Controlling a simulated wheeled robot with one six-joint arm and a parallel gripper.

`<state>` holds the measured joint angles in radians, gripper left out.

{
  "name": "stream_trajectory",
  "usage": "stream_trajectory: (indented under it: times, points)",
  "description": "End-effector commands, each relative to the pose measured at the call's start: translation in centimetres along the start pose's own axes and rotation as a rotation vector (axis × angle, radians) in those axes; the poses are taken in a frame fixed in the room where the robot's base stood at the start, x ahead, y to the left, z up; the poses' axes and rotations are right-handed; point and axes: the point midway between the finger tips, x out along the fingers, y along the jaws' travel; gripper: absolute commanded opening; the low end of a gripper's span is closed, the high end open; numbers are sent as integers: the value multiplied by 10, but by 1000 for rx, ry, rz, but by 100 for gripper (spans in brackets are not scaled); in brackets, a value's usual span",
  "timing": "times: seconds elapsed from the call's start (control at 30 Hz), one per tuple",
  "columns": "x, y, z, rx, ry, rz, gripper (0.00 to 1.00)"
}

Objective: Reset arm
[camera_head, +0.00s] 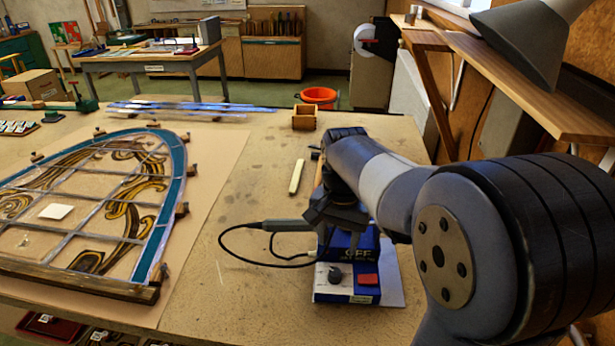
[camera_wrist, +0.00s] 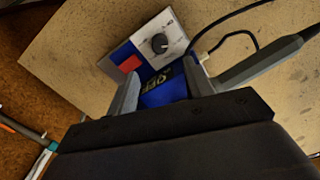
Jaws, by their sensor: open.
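My gripper (camera_head: 335,212) is at the end of my arm, pointing down over a blue and white control box. In the wrist view its two fingers (camera_wrist: 160,90) are apart, with the box's blue side marked "OFF" showing between them. I cannot tell whether they touch it. The control box (camera_head: 335,287) has a dark knob and a red switch, which also show in the wrist view (camera_wrist: 160,42). A grey tool handle (camera_head: 287,226) with a black cable lies beside my gripper; it also shows at the right of the wrist view (camera_wrist: 262,62). My arm hides part of the box.
An arched leaded panel (camera_head: 171,200) with a teal border lies on the workbench (camera_head: 226,270) at left, with small blocks around it. A pale strip (camera_head: 297,177), a small wooden box (camera_head: 304,117) and metal strips (camera_head: 190,108) lie farther back. A lamp (camera_head: 520,45) hangs at upper right.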

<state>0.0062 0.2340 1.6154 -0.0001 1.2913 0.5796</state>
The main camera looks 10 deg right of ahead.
Motion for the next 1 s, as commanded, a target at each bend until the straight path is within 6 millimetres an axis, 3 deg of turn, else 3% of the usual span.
stream_trajectory:
  times: [0.4,0.6,1.0]
  points:
    - [72,1,1,0,-5,3,49]
    - [96,0,1,0,-3,2,49]
    - [102,0,0,-12,0,0,49]
